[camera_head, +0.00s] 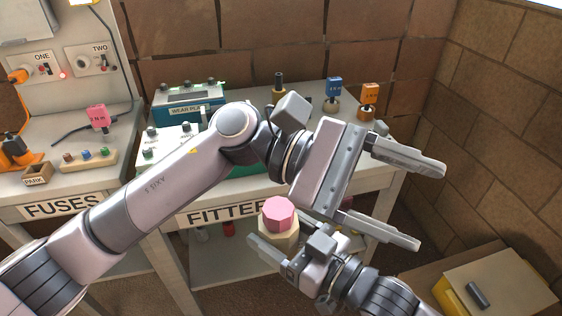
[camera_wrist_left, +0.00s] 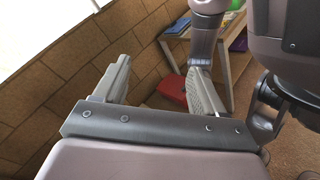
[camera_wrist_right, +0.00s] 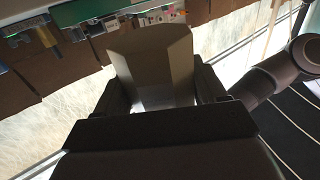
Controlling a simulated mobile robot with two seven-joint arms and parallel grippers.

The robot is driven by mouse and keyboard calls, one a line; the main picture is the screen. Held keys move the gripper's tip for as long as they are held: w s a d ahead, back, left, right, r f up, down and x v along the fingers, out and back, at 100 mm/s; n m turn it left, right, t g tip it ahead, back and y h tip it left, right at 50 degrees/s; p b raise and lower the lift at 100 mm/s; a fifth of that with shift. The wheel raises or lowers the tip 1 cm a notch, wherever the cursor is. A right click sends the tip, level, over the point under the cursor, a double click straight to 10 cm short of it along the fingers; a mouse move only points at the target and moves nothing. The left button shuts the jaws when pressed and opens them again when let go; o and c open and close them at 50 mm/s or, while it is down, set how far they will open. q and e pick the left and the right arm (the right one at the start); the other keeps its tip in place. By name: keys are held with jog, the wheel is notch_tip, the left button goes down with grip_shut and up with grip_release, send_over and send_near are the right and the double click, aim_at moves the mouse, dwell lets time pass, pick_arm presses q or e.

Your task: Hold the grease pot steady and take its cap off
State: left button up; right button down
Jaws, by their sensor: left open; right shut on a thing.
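The grease pot (camera_head: 277,244) is a cream, many-sided pot with a pink faceted cap (camera_head: 279,213) seated on top. It is held in the air in front of the fitter bench, and looks roughly upright. My right gripper (camera_head: 296,240) is shut on the pot body, below the cap. The right wrist view shows the pot (camera_wrist_right: 152,62) between the two fingers, its cap not visible there. My left gripper (camera_head: 428,207) is open and empty, up and to the right of the pot, its fingers pointing right, away from the cap. The left wrist view shows its spread fingers (camera_wrist_left: 160,68) with nothing between them.
The fitter bench (camera_head: 385,180) stands behind, carrying a teal box (camera_head: 190,105), a blue plug (camera_head: 333,90) and an orange plug (camera_head: 369,95). My left arm crosses in front of it. A yellow-sided box (camera_head: 510,275) with a dark cylinder on top is at lower right.

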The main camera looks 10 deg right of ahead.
pick_arm(q)
notch_tip(320, 180, down, 4)
jog(key=a+m+t+y, duration=0.1)
jog(key=m+t+y, duration=0.1)
jog(key=m+y, duration=0.35)
jog(key=m+t+y, duration=0.6)
jog(key=t+y, duration=0.2)
send_over(280, 207)
jog(key=shift+s+d+r+n, duration=0.1)
jog(key=shift+s+d+n, duration=0.15)
jog(key=shift+s+d, duration=0.2)
jog(key=shift+w+a+r, duration=0.15)
jog(key=shift+w+a, duration=0.1)
jog(key=shift+w, duration=0.05)
jog(key=shift+w+a, duration=0.15)
notch_tip(280, 207, down, 8)
jog(key=shift+r, duration=0.1)
